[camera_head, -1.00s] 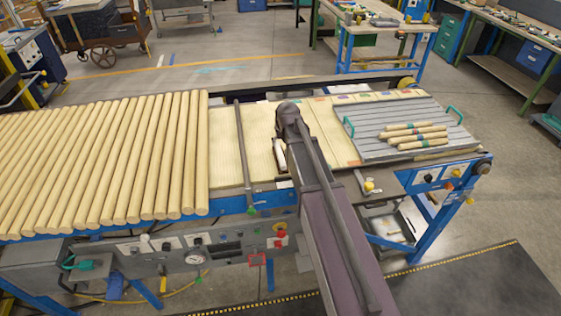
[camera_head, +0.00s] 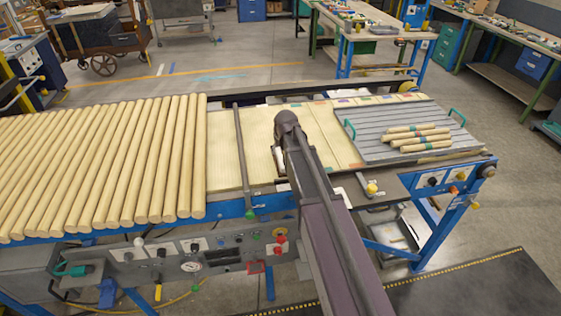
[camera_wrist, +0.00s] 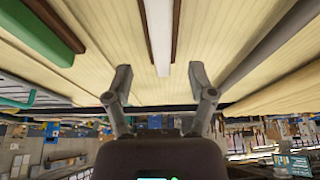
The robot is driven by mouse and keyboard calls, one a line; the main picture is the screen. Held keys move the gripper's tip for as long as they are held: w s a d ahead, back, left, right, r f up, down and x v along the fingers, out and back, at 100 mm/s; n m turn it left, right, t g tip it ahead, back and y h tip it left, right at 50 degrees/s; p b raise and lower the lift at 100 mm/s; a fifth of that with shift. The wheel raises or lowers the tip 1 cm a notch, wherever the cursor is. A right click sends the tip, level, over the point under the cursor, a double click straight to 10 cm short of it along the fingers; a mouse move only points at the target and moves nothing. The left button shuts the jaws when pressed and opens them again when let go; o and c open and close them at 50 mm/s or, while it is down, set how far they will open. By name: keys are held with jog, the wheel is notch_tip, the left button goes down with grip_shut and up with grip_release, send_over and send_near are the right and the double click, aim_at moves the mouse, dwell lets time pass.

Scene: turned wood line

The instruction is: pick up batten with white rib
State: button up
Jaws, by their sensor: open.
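The batten with white rib (camera_wrist: 158,30) shows at the top middle of the wrist view. Its white rib runs lengthwise between dark brown edges, and it lies on a pale ribbed wood surface. My gripper (camera_wrist: 160,82) is open in the wrist view, with its fingers apart on either side of the batten's line. In the head view my arm hides most of this spot, and I cannot make out the batten clearly.
A green bar with a brown edge (camera_wrist: 38,35) lies left in the wrist view. A grey crossbar (camera_head: 242,150) spans the pale surface. Round wooden rods (camera_head: 110,165) fill the left side. A grey slatted tray (camera_head: 375,125) with several banded dowels stands right.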

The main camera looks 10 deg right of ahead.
aim_at(280, 155)
jog(key=shift+b+x, duration=2.45)
jog(key=shift+x, duration=0.15)
jog(key=shift+w, duration=0.1)
grip_shut()
